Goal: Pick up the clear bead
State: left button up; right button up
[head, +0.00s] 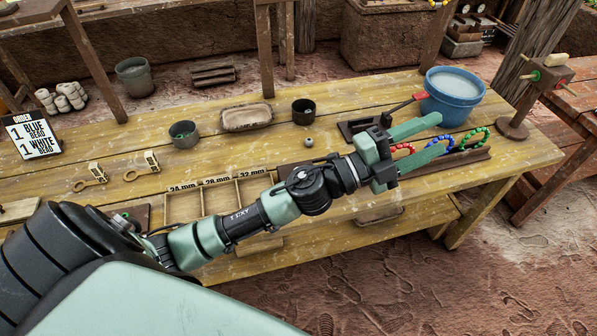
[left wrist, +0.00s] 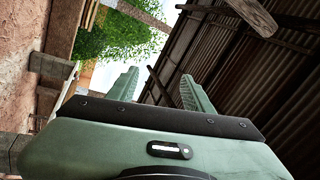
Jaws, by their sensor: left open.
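A small round greyish bead (head: 309,142), which may be the clear bead, sits alone on the wooden table (head: 340,108) in front of a dark cup. It is too small to tell whether it is see-through. My left gripper (head: 438,133) is open and empty, its two green fingers pointing right over the table's right part, well to the right of the bead. In the left wrist view the open fingers (left wrist: 160,78) point up at roof and foliage, with nothing between them. My right gripper is not in view.
A dark cup (head: 304,111), a grey pot with green contents (head: 184,134) and a shallow tray (head: 246,117) stand near the bead. A divided wooden box (head: 183,206) lies in front. A blue bucket (head: 452,97) and strung beads (head: 474,139) are near my left gripper.

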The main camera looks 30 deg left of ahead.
pick_arm(q)
jog(key=s+d+m+g+h, duration=0.2)
jog(key=d+m+g+h, duration=0.2)
jog(key=m+g, duration=0.3)
jog(key=m+g+y, duration=0.8)
jog(key=g+y, duration=0.2)
jog(key=y, duration=0.7)
send_over(298, 169)
notch_tip(298, 169, down, 15)
jog(key=shift+a+f, duration=0.1)
jog(key=shift+a, duration=0.05)
jog(key=shift+s+a+f+y, duration=0.1)
jog(key=shift+a+f+y, duration=0.1)
jog(key=shift+a+y, duration=0.1)
jog(key=f, duration=0.2)
jog(key=f+p, duration=0.1)
jog(key=f, duration=0.1)
jog(key=d+f+p, duration=0.1)
jog(key=f, duration=0.1)
jog(key=shift+f, duration=0.6)
